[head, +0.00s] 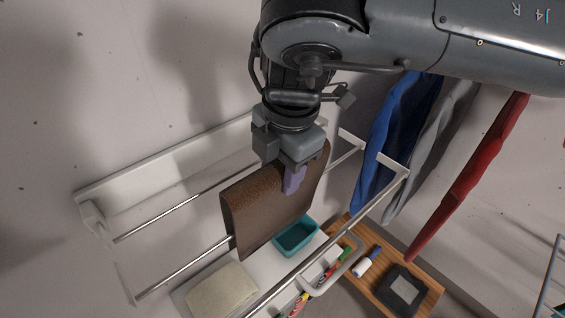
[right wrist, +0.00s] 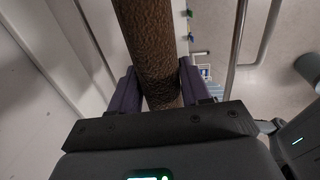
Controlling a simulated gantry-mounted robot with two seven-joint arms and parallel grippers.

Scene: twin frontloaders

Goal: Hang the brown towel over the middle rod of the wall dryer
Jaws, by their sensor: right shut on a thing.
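The brown towel (head: 262,212) is folded and hangs down among the rods of the white wall dryer (head: 170,160). My right gripper (head: 291,178) is shut on it near its top, from above. In the right wrist view the rounded fold of the towel (right wrist: 152,45) lies between the purple fingers (right wrist: 158,85). The middle rod (head: 185,268) runs up to the towel's left edge and shows again beyond its right side; the towel hides the part between. I cannot tell whether the towel's weight rests on the rod. My left gripper is not in view.
The back rod (head: 180,203) and front rod (head: 330,242) flank the towel. Blue (head: 385,150), grey (head: 432,140) and red (head: 470,178) cloths hang at the right. Below are a teal bin (head: 296,237), a beige folded cloth (head: 222,290) and a wooden shelf (head: 425,288).

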